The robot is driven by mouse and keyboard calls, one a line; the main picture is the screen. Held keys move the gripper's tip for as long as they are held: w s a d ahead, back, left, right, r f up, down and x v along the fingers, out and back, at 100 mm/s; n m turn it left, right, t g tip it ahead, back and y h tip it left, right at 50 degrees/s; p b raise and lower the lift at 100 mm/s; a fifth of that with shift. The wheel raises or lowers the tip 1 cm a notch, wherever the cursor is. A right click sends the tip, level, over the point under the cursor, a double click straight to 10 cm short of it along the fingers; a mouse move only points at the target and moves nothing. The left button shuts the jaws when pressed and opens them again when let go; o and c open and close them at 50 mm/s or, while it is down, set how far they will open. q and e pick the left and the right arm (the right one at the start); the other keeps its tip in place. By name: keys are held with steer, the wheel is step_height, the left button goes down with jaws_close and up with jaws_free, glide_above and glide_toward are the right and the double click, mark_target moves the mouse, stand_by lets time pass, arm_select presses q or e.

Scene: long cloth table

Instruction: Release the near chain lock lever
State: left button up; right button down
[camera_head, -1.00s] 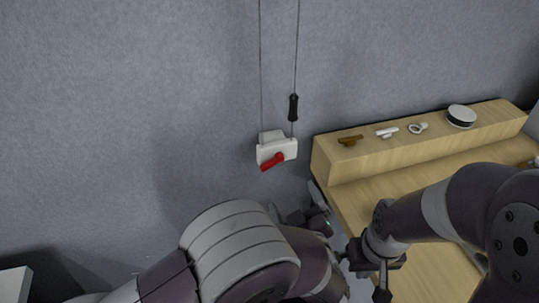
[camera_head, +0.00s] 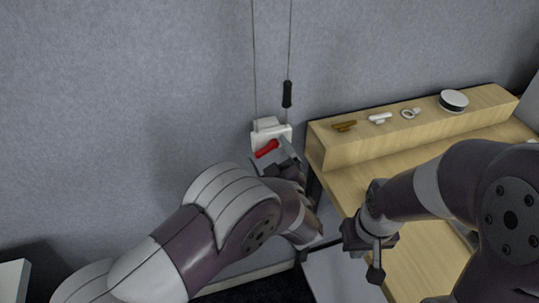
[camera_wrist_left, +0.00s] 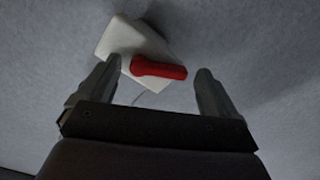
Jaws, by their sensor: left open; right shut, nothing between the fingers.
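The white chain lock box (camera_head: 268,127) is on the grey wall, at the lower end of two thin cords. Its red lever (camera_head: 266,149) slants down to the left in the head view. In the left wrist view the red lever (camera_wrist_left: 158,69) crosses the face of the white box (camera_wrist_left: 122,42). My left gripper (camera_head: 284,150) is open beside the lever; in the wrist view its fingers (camera_wrist_left: 157,78) stand apart on either side of the lever, and I cannot tell whether they touch it. My right gripper (camera_head: 375,268) is shut and empty, pointing down by the wooden table, far from the lock.
A dark handle (camera_head: 287,94) hangs on the right cord above the box. A wooden ledge (camera_head: 405,132) on the right carries a brown fitting (camera_head: 344,126), a white fitting (camera_head: 380,118), a ring-shaped piece (camera_head: 411,113) and a round white puck (camera_head: 453,101). The wall left of the lock is clear.

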arm_select(q)
steer(key=c, duration=1.1)
steer(key=shift+o, duration=0.3)
steer(key=r+m+p, duration=0.1)
steer(key=m+p, duration=0.2)
steer(key=shift+a+r, duration=0.1)
steer(key=shift+r, duration=0.1)
steer(key=shift+f+m+p, duration=0.15)
steer(key=shift+m+p, duration=0.25)
steer(key=shift+m, duration=0.1)
steer(key=shift+f, duration=0.15)
steer(key=o, duration=1)
steer(key=shift+o, duration=0.2)
steer(key=shift+s, duration=0.1)
